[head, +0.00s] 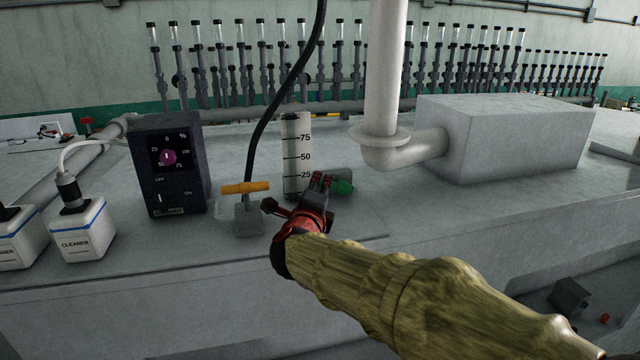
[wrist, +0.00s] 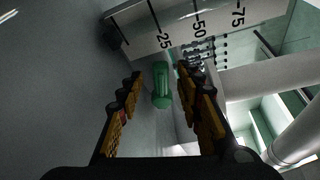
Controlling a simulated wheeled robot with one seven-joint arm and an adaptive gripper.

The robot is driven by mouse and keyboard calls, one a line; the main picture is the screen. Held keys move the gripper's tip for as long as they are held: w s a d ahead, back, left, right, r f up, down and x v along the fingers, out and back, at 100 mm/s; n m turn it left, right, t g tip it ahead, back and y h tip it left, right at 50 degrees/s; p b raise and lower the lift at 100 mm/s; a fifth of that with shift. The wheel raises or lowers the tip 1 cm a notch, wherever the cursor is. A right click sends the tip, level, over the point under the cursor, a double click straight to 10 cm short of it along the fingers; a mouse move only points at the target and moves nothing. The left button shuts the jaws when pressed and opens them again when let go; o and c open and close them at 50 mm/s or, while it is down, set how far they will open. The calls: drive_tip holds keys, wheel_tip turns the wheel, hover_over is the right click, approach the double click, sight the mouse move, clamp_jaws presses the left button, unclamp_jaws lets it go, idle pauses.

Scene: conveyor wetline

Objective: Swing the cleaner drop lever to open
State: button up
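A green handle (head: 342,187) sits at the foot of a graduated cylinder (head: 297,150) marked 25, 50 and 75. In the wrist view the green handle (wrist: 161,86) lies ahead, framed between my fingers, with no contact clearly visible. An orange T-shaped handle (head: 245,187) lies crosswise on a grey block (head: 248,218) left of the cylinder. No label shows which handle is the cleaner drop lever. My gripper (head: 321,181) is at the cylinder's lower right, just left of the green handle. In the wrist view my gripper (wrist: 157,82) is open and empty.
Two white cleaner jugs (head: 82,236) and a dark control box (head: 170,165) stand at left. A black hose (head: 284,90) rises from the grey block. A white pipe (head: 386,70) and a grey box (head: 515,137) stand at right. The front deck is mostly clear.

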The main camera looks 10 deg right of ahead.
drive_tip(key=shift+x, duration=1.25)
drive_tip(key=shift+w, duration=0.1)
drive_tip(key=shift+c, duration=0.3)
drive_tip(key=shift+c, duration=0.7)
drive_tip(key=c, duration=0.7)
clamp_jaws()
